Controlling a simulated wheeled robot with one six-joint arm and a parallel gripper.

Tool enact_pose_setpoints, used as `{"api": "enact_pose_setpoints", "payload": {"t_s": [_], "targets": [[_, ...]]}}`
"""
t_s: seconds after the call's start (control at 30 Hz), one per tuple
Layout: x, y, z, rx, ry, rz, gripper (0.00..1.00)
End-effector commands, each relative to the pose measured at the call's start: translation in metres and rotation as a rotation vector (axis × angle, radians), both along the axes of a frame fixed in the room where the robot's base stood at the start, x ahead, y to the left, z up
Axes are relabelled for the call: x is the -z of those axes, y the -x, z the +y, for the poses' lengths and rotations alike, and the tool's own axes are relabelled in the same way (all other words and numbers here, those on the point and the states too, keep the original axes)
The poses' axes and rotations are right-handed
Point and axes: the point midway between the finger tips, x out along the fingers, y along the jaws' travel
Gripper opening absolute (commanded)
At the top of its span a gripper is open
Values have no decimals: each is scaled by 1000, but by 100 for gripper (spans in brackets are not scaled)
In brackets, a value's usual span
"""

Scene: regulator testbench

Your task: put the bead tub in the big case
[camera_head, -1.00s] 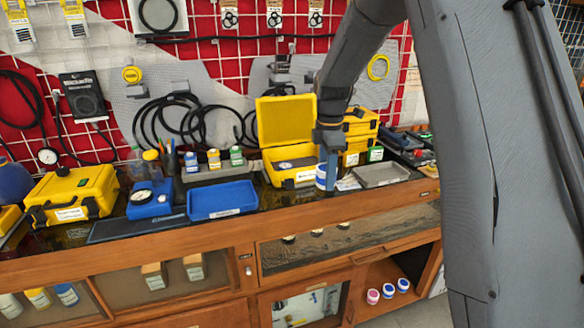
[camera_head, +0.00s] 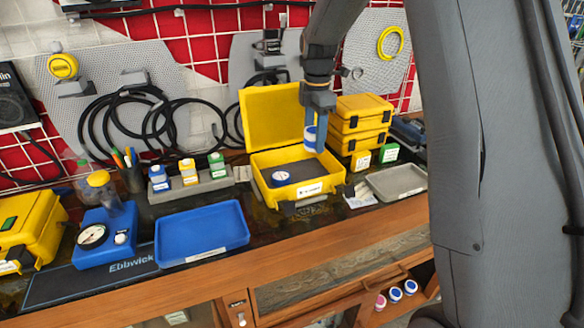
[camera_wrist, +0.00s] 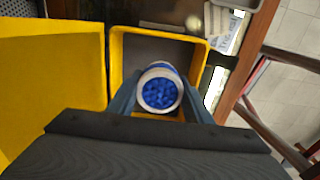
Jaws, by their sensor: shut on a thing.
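The bead tub (camera_wrist: 160,93) is a white tub with a blue band and blue beads inside, seen from above in the wrist view. My gripper (camera_head: 314,140) is shut on the bead tub (camera_head: 309,138) and holds it upright above the right part of the big case. The big case (camera_head: 262,161) is yellow, with its lid (camera_head: 272,118) open and leaning back. In the wrist view the case (camera_wrist: 116,55) lies beneath the tub. A low white tub with a blue top (camera_head: 281,178) sits inside the case at the front left.
A blue tray (camera_head: 205,232) and a grey tray (camera_head: 398,182) lie on either side of the case. Closed yellow cases (camera_head: 360,122) are stacked behind right. A bottle rack (camera_head: 192,187) stands left of the case.

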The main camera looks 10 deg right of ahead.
Motion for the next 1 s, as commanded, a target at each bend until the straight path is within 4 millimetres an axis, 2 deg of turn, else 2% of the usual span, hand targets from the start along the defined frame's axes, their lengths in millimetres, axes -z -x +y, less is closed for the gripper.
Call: {"api": "enact_pose_setpoints", "payload": {"t_s": [0.13, 0.4, 0.67, 0.83, 1.0], "targets": [[6, 0, 3, -4, 0, 1, 21], [51, 1, 4, -6, 0, 3, 21], [72, 1, 3, -4, 0, 2, 21], [95, 1, 2, -3, 0, 2, 21], [100, 0, 2, -2, 0, -1, 21]]}}
